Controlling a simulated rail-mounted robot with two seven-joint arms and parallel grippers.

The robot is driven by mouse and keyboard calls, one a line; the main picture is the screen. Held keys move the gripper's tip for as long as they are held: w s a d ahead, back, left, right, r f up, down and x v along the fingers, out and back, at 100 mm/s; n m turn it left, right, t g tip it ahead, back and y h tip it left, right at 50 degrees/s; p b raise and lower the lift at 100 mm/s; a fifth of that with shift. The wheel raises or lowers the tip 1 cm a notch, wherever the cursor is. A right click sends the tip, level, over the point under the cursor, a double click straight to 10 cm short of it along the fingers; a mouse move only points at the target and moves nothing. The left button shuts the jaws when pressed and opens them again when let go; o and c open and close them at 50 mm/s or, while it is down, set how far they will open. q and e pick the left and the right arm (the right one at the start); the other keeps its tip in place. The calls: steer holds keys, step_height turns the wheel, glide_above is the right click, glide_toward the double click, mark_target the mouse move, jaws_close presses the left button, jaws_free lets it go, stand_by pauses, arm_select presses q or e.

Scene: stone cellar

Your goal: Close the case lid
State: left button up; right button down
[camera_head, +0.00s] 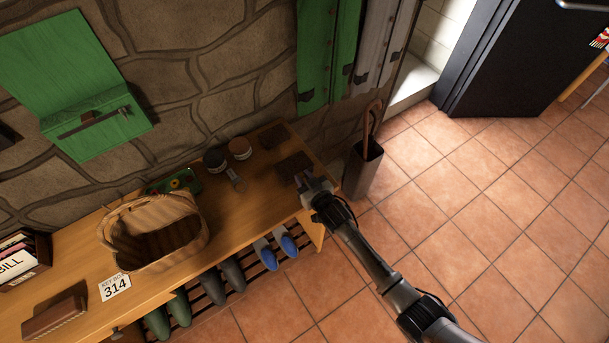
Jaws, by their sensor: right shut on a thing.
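My right gripper (304,183) is at the right end of the wooden bench, shut at the near edge of a dark brown square piece (293,165). The contact is small, and the fingertips are partly hidden. A second dark brown square (275,138) lies just behind it; I cannot tell whether the two are joined as case and lid. A brown case-like box (54,318) lies at the bench's front left, far from the gripper. A green wall box (97,125) has its lid (58,50) standing open. My left gripper is out of view.
Boots and shoes (265,254) sit below.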

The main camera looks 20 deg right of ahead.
steer(key=shift+s+f, duration=0.2)
steer(key=shift+f, duration=0.3)
steer(key=c, duration=1.2)
jaws_free()
steer(key=shift+c, duration=0.2)
steer(key=shift+o, duration=0.7)
steer(key=shift+r, duration=0.1)
steer(key=shift+o, duration=0.5)
steer(key=shift+r, duration=0.15)
steer(key=p+v, duration=0.1)
steer(key=v, duration=1.2)
steer(key=shift+s+d+p, duration=0.15)
steer(key=shift+s+p, duration=0.15)
